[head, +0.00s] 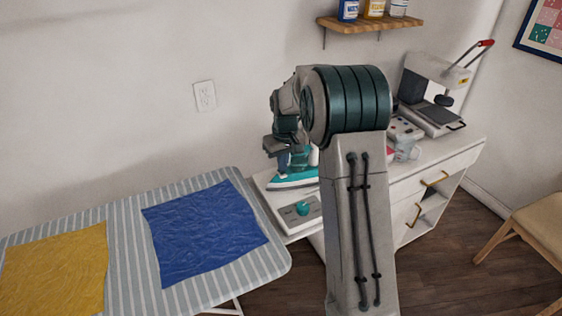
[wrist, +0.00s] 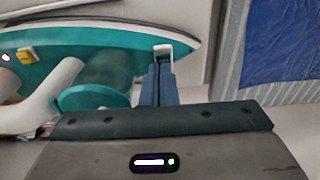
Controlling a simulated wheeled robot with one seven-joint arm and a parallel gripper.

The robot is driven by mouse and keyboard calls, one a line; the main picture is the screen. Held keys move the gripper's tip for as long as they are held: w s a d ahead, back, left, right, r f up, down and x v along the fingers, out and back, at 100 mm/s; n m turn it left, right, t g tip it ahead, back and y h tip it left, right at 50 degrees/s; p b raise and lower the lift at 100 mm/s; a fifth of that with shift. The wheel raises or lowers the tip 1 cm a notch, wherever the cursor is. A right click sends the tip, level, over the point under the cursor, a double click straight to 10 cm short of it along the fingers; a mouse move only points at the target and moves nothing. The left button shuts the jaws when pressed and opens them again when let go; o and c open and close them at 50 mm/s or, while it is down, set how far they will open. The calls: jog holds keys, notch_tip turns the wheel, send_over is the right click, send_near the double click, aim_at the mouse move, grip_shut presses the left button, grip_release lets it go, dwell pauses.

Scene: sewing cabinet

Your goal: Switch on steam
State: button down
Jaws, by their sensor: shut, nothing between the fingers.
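A teal and white iron (head: 290,182) stands on the white cabinet, partly hidden behind my arm. In the head view my gripper (head: 283,166) is just above the iron.
A pale box with a teal knob (head: 302,209) sits in front of the iron. The striped ironing board (head: 120,215) at left holds blue cloth (head: 203,230) and yellow cloth (head: 55,270). A heat press (head: 435,95) stands at the cabinet's far right. A shelf (head: 370,24) hangs above.

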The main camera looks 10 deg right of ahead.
jog(key=shift+s, duration=0.25)
notch_tip(320, 180, up, 14)
jog(key=w+p, duration=0.1)
jog(key=w, duration=0.1)
jog(key=shift+a+p, duration=0.25)
jog(key=shift+p, duration=0.15)
jog(key=s+a+r+m+t, duration=0.1)
jog(key=s+r, duration=0.1)
jog(key=s, duration=0.7)
jog(key=s+a+r, duration=0.1)
jog(key=s+r, duration=0.1)
jog(key=s, duration=0.8)
jog(key=s+f, duration=0.3)
jog(key=s, duration=0.4)
jog(key=s+f+m+t, duration=0.1)
jog(key=s+f, duration=0.2)
jog(key=s, duration=0.5)
jog(key=shift+s+m, duration=0.25)
jog(key=shift+m, duration=0.05)
